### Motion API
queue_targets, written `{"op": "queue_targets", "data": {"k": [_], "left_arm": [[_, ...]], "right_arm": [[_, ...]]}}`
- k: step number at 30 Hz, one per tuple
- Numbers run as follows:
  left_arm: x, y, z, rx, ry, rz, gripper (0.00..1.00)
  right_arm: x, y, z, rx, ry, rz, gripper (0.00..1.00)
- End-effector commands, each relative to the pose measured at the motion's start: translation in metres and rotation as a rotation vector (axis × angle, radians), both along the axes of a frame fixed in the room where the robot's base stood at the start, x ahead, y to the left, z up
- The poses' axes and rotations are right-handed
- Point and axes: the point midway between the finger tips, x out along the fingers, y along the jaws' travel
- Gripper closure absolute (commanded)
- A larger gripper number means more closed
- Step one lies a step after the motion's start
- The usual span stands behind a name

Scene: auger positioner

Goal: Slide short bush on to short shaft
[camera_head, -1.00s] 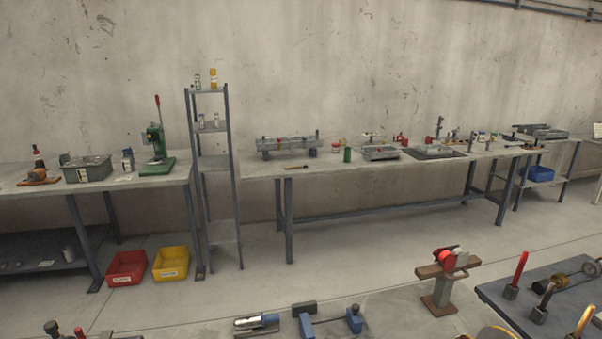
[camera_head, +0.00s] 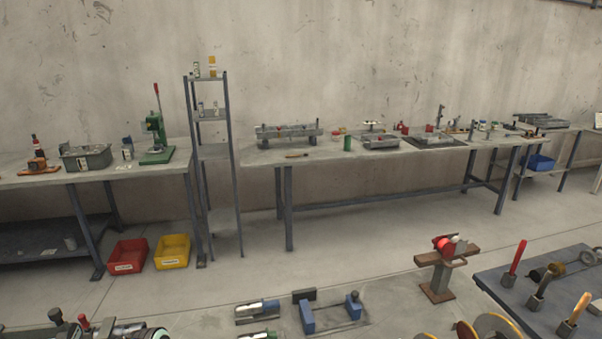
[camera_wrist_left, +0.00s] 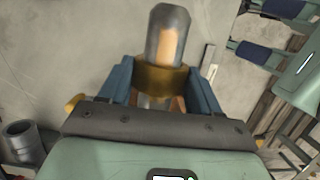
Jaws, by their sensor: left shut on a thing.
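My left gripper (camera_wrist_left: 160,70) fills the middle of the left wrist view, with a pale green body and two blue fingers. The fingers are shut on a brass-coloured ring, which looks like the short bush (camera_wrist_left: 160,79). A grey cylinder with a narrowed end, perhaps the short shaft (camera_wrist_left: 168,22), stands out beyond the ring, in line with it. I cannot tell whether the ring is around it or only in front of it.
In the head view, blue blocks on a fixture (camera_head: 353,306), a red clamp on a stand (camera_head: 437,272) and a dark tool board (camera_head: 500,278) are nearby. A long bench (camera_head: 270,158) stands by the wall. The wrist view shows a grey cup (camera_wrist_left: 20,142) and unclear dark blue parts (camera_wrist_left: 262,52).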

Motion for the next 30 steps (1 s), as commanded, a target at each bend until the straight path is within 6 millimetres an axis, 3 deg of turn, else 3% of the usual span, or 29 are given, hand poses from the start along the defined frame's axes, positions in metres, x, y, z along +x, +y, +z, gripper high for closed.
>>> {"op": "queue_targets", "data": {"k": [30], "left_arm": [[-0.007,0.03,0.001,0.0,0.0,0.002,0.72]], "right_arm": [[0.002,0.0,0.003,0.0,-0.002,0.0,0.57]]}}
